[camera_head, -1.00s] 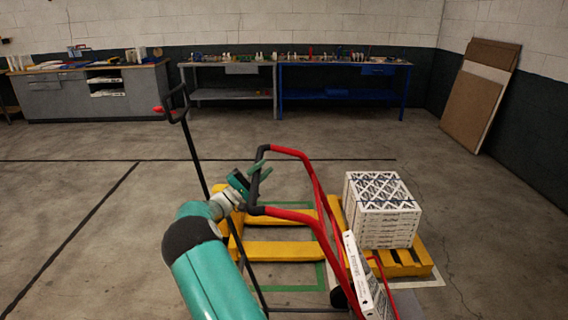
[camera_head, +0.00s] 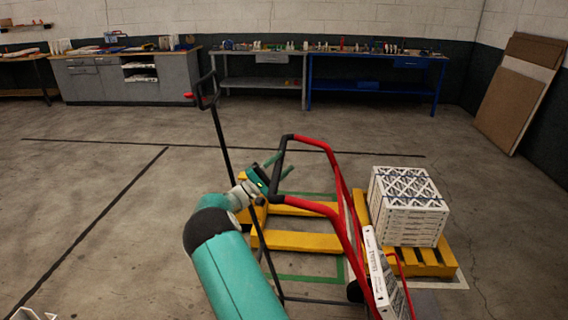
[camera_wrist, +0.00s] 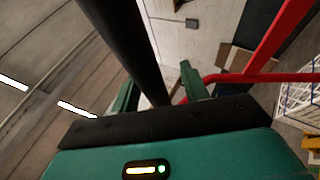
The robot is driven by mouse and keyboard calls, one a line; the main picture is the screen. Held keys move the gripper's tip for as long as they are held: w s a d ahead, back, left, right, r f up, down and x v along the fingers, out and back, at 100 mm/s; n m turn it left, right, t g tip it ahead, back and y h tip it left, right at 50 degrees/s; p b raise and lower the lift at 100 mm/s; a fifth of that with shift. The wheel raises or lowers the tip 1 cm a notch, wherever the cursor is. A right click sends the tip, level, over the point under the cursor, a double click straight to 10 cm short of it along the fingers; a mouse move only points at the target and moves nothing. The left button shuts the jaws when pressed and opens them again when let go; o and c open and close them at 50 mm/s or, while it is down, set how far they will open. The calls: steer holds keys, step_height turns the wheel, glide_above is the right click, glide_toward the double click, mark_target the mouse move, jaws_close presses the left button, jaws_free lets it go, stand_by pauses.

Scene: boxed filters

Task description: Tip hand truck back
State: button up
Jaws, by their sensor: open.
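The red hand truck (camera_head: 345,205) stands right of my arm, its black-gripped handle (camera_head: 279,164) towards my gripper. A white boxed filter (camera_head: 376,265) rests on it near the bottom. My gripper (camera_head: 270,172) is open at the handle. In the wrist view a thick black bar (camera_wrist: 125,45) runs down between the green fingers (camera_wrist: 158,92), and the red frame (camera_wrist: 250,77) extends to the right. I cannot tell whether the fingers touch the bar.
Stacked white boxed filters (camera_head: 408,210) sit on a yellow pallet (camera_head: 430,262) at right. Workbenches (camera_head: 375,85) line the back wall. Open floor lies at left.

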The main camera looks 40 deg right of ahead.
steer(key=v, duration=1.2)
steer(key=shift+a, duration=0.15)
steer(key=shift+f, duration=0.15)
